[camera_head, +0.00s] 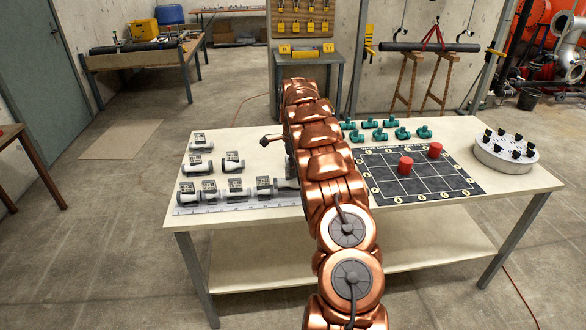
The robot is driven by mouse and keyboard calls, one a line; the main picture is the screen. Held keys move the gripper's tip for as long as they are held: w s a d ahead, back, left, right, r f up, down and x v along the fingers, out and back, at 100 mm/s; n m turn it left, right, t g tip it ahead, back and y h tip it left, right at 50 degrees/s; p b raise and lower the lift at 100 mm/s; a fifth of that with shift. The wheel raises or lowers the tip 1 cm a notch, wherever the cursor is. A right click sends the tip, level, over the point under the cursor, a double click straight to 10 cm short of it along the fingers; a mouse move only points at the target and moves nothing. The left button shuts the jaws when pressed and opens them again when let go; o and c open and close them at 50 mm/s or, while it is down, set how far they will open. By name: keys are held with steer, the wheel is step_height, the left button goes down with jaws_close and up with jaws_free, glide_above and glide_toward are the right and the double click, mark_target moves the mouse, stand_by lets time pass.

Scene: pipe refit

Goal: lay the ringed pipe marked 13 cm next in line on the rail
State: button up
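Grey ringed pipes with printed tags are at the left of the table. A front row of several (236,194) lies along the pale, ruler-like rail (240,206). Its right end, a pipe (286,184), is partly hidden by my copper arm. Three loose pipes lie behind the row: one at the back (200,146), one at the left (197,168) and one to the right (233,166). The tags are too small to read, so I cannot tell which is 13 cm. My gripper is mostly hidden behind my arm, above the row's right end; its fingers and any hold do not show clearly.
On the table (420,233), right of my arm, are teal fittings (376,124), a dark grid mat (425,188) with two red cylinders (405,165), and a round white stand (505,155) with black knobs. Bare tabletop lies behind the loose pipes.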

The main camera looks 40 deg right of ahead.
steer(key=o, duration=0.3)
steer(key=shift+d+r+p, duration=0.1)
steer(key=shift+r+p, duration=0.25)
steer(key=shift+r, duration=0.3)
steer(key=shift+w+r, duration=0.15)
steer(key=shift+r, duration=0.1)
steer(key=shift+r+b, duration=0.55)
steer(key=shift+r, duration=0.25)
steer(key=shift+r+b, duration=0.45)
steer(key=shift+r, duration=2.1)
steer(key=shift+r+p, duration=2.1)
steer(key=shift+r, duration=0.25)
